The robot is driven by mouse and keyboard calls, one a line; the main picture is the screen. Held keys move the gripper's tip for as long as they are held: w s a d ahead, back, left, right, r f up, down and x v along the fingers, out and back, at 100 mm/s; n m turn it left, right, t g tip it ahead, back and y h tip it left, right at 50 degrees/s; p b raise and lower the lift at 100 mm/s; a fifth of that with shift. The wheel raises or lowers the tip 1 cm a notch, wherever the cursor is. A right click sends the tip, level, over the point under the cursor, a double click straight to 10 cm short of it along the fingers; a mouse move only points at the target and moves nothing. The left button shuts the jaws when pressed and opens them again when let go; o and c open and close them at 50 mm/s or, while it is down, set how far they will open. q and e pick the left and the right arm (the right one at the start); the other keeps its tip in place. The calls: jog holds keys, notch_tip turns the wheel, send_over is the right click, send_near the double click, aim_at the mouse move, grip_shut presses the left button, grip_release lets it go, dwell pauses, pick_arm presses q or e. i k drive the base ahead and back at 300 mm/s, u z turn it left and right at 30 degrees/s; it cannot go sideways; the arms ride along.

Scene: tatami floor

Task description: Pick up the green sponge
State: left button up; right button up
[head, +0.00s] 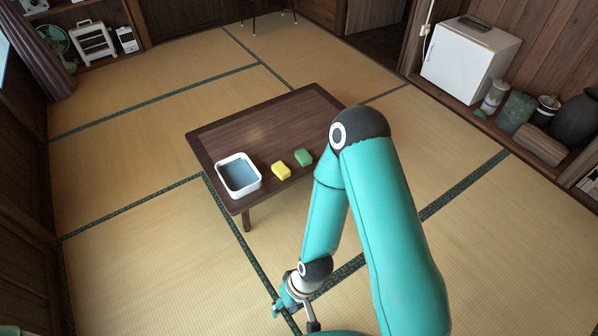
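The green sponge (304,157) lies on the low dark wooden table (262,126), near its front edge, just right of the yellow sponge (281,171). My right arm comes up from the bottom and bends back down. My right gripper (292,308) hangs low at the bottom of the head view, in front of the table and well apart from the sponge. The gripper is small and partly cut by my own arm, so I cannot tell whether it is open. My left gripper is not in view.
A white basin (238,176) with a blue-grey inside stands at the table's left front corner. A white box-like fridge (469,58) and several jars stand along the right wall. Tatami around the table is clear.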

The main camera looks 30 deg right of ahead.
aim_at(301, 156)
jog(key=z, duration=0.75)
jog(key=k, duration=0.1)
jog(key=i, duration=0.4)
jog(key=z, duration=0.25)
